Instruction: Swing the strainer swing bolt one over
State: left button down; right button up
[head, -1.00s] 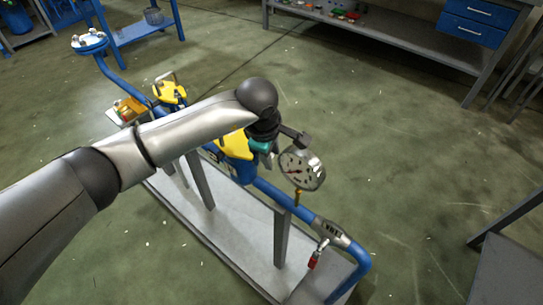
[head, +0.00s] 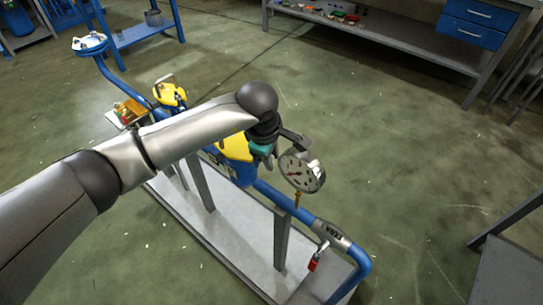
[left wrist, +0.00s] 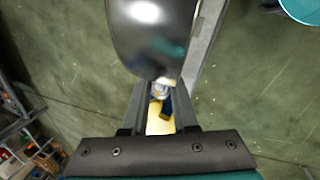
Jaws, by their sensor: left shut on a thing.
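The strainer is a blue body with a yellow cover (head: 237,148) on the blue pipe in the head view, partly hidden by my left arm. My left gripper (head: 268,152) is at the right side of this cover, mostly hidden behind my wrist. In the left wrist view my left gripper (left wrist: 161,92) is shut on a small pale metal piece (left wrist: 162,87), which looks like the end of a swing bolt. A yellow part (left wrist: 160,122) shows between the fingers. The bolt's full shape and tilt are hidden. My right gripper is in neither view.
A round pressure gauge (head: 302,171) stands close beside my left gripper; its dark back (left wrist: 150,35) fills the top of the wrist view. A red-handled valve (head: 314,262) hangs near the front.

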pick_arm(q)
jog(key=shift+a, duration=0.1)
jog(key=shift+w+a, duration=0.1)
jog(key=shift+w+a+r+g+h+b, duration=0.15)
jog(key=shift+g+h+b, duration=0.1)
jog(key=shift+g+h, duration=0.15)
jog(key=shift+w+a+r+g+h+b, duration=0.1)
jog(key=shift+g+h+b, duration=0.2)
jog(key=shift+h, duration=0.2)
jog(key=shift+r+h, duration=0.2)
jog(key=shift+h, duration=0.1)
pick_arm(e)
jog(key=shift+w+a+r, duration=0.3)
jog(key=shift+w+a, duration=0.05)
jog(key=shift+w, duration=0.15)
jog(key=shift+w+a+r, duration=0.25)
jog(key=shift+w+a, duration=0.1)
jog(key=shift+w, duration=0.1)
pick_arm(q)
jog(key=c, duration=0.9)
grip_release()
jog(key=shift+c, duration=0.2)
jog(key=shift+r, duration=0.1)
